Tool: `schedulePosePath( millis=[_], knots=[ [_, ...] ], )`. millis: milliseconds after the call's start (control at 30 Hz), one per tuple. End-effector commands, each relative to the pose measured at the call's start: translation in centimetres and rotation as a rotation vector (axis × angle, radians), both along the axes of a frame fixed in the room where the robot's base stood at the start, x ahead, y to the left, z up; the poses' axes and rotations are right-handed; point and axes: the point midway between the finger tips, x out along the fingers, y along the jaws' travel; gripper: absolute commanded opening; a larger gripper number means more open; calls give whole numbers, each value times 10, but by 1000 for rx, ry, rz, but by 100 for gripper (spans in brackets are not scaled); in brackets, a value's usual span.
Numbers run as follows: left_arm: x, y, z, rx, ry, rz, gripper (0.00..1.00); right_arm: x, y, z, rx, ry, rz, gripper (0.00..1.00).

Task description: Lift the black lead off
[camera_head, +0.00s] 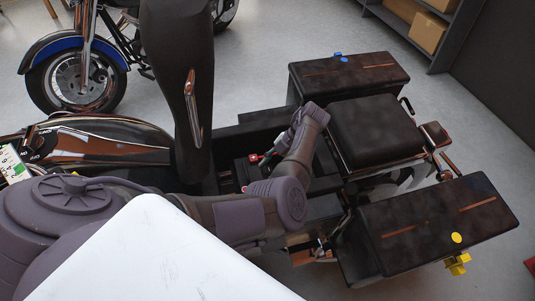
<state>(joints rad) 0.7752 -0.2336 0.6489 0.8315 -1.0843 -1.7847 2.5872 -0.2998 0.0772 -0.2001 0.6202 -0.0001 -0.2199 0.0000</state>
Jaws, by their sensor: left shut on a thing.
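My left gripper (272,153) reaches down from my bent arm into the open bay under the raised seat of the near motorcycle. It is shut on a small dark thing at the battery, which looks like the end of the black lead; the fingers and wrist hide most of it. The battery (243,172) sits in the bay, its top partly covered by my arm. A red lead end (254,158) shows at the battery top, just left of my fingertips. I cannot tell whether the black lead still touches its post. My right gripper is not in view.
The raised seat (180,70) stands upright just left of the bay. Two dark side cases, one with a blue knob (338,55) and one with a yellow knob (456,238), flank the rear seat (375,130). A blue motorcycle (75,75) and shelving (425,30) stand behind.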

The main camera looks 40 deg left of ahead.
Motion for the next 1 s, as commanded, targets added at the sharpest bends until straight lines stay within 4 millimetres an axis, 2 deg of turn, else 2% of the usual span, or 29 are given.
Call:
schedulePosePath(
  millis=[467, 500, 600, 1000],
  knots=[
    [2, -2, 3, 13, 13, 4, 0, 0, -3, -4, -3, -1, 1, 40],
    [2, -2, 3, 12, 14, 3, 42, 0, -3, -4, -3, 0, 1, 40],
    [2, -1, 3, 12, 14, 3, 59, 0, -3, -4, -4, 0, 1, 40],
    [5, -4, 8, 12, 13, 2, 60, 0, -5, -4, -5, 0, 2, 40]
  ],
)
